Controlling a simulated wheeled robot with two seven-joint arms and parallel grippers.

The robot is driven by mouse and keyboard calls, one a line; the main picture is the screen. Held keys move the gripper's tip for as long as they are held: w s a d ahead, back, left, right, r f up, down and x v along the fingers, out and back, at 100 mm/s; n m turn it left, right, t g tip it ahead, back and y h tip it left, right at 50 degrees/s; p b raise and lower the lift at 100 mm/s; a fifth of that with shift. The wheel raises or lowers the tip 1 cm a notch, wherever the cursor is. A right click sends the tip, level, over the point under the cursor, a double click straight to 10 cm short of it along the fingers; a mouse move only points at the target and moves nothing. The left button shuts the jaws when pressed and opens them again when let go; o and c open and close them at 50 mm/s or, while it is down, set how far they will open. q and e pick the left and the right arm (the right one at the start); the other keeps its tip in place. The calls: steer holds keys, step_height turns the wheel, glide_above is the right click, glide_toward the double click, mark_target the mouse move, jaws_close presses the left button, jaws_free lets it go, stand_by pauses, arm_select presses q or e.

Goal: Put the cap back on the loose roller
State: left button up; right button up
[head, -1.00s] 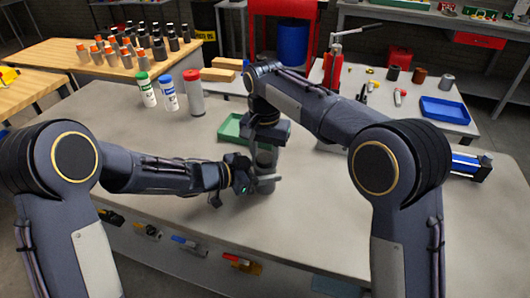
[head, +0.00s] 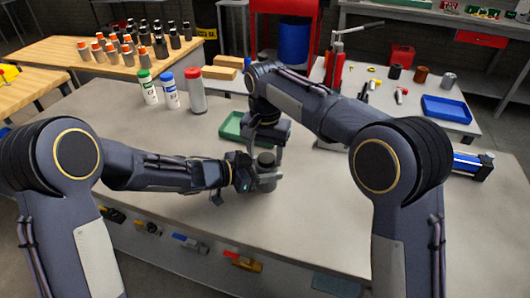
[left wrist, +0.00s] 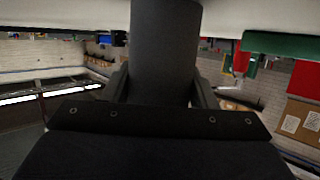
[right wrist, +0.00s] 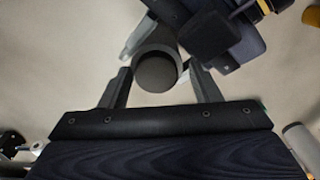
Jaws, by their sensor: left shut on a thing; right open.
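The loose roller (head: 267,182) is a grey cylinder standing upright near the middle of the bench. My left gripper (head: 258,178) is shut on it from the left. In the left wrist view the dark cylinder (left wrist: 165,45) fills the space between the fingers. A dark round piece, seemingly the cap (head: 266,158), sits on the roller's top. In the right wrist view its round face (right wrist: 156,72) lies between the fingertips, with a grey rim around it. My right gripper (right wrist: 162,82) is open above and just behind the roller. Whether the cap is fully seated cannot be told.
A green tray (head: 231,126) lies just behind the roller. White bottles with green (head: 148,88), blue (head: 169,92) and red (head: 195,92) caps stand at the back left. A blue-ended cylinder (head: 472,165) lies at the right.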

arm_select(q)
steer(key=shift+a, duration=0.1)
arm_select(e)
steer(key=shift+d+f, duration=0.3)
steer(key=r, duration=0.8)
steer(key=shift+a+r, duration=0.3)
arm_select(q)
steer(key=o, duration=1.5)
steer(key=shift+c, duration=0.2)
steer(key=v, duration=0.7)
steer(key=shift+s+a+r+p, duration=0.1)
steer(key=shift+s+a+p, duration=0.1)
steer(key=shift+p, duration=0.2)
arm_select(e)
steer(key=shift+r, duration=0.35)
